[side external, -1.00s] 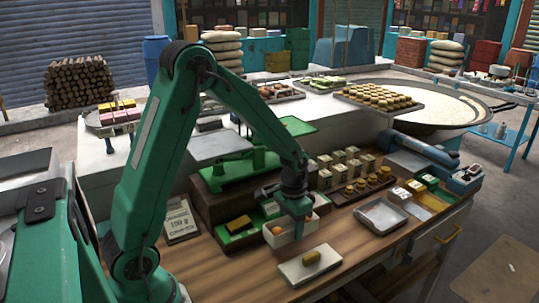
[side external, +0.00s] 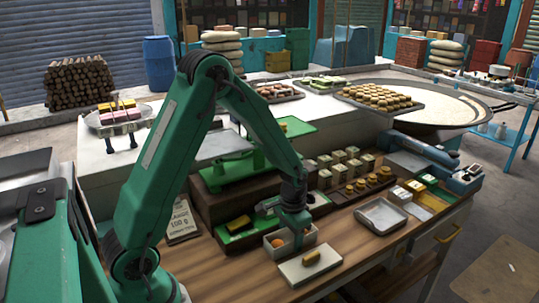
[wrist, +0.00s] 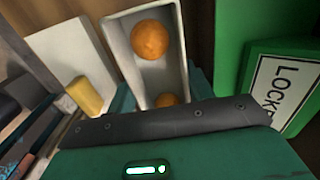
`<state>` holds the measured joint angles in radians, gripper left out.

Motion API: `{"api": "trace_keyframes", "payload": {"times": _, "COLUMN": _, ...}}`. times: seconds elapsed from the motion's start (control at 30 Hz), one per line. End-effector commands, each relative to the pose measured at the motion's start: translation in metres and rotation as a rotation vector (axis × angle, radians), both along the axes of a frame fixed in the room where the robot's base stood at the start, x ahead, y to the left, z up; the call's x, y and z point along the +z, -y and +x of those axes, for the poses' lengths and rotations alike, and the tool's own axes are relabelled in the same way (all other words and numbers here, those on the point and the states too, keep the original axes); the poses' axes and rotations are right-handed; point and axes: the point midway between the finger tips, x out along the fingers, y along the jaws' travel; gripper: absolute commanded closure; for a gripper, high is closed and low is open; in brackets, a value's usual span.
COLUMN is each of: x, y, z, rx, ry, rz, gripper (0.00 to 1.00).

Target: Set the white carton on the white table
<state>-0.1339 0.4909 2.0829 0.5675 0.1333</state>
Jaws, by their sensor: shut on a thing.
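The white carton (side external: 303,243) is an open, oblong box with orange balls inside. My gripper (side external: 294,218) is above it at the front of the wooden bench and is shut on it. In the wrist view the carton (wrist: 148,76) lies between my teal fingers (wrist: 162,95), with two orange balls showing. I cannot tell whether its base touches the bench. The white table (side external: 100,178) is the long pale counter behind the bench.
A white board (side external: 297,270) with a yellow block lies just in front of the carton. A green tray (side external: 237,237) is to its left. A green scale (side external: 222,174) stands behind. A metal tray (side external: 381,214) is to the right. Trays of goods stand on the counter.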

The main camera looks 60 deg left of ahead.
Motion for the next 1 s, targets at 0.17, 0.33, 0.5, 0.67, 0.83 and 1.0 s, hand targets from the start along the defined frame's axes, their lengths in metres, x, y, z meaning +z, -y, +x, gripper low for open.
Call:
{"api": "trace_keyframes", "payload": {"times": 0.17, "x": 0.000, "y": 0.000, "z": 0.000, "rx": 0.000, "ry": 0.000, "rz": 0.000, "gripper": 0.39}}
{"api": "trace_keyframes", "payload": {"times": 0.33, "x": 0.000, "y": 0.000, "z": 0.000, "rx": 0.000, "ry": 0.000, "rz": 0.000, "gripper": 0.39}}
{"api": "trace_keyframes", "payload": {"times": 0.5, "x": 0.003, "y": 0.000, "z": 0.000, "rx": 0.000, "ry": 0.000, "rz": 0.000, "gripper": 0.39}}
{"api": "trace_keyframes", "payload": {"times": 0.67, "x": 0.014, "y": 0.000, "z": 0.001, "rx": 0.000, "ry": 0.002, "rz": 0.000, "gripper": 0.39}}
{"api": "trace_keyframes", "payload": {"times": 0.83, "x": 0.033, "y": 0.000, "z": 0.001, "rx": 0.000, "ry": 0.004, "rz": 0.001, "gripper": 0.39}}
{"api": "trace_keyframes", "payload": {"times": 1.0, "x": 0.059, "y": 0.000, "z": 0.001, "rx": 0.000, "ry": 0.005, "rz": 0.001, "gripper": 0.39}}
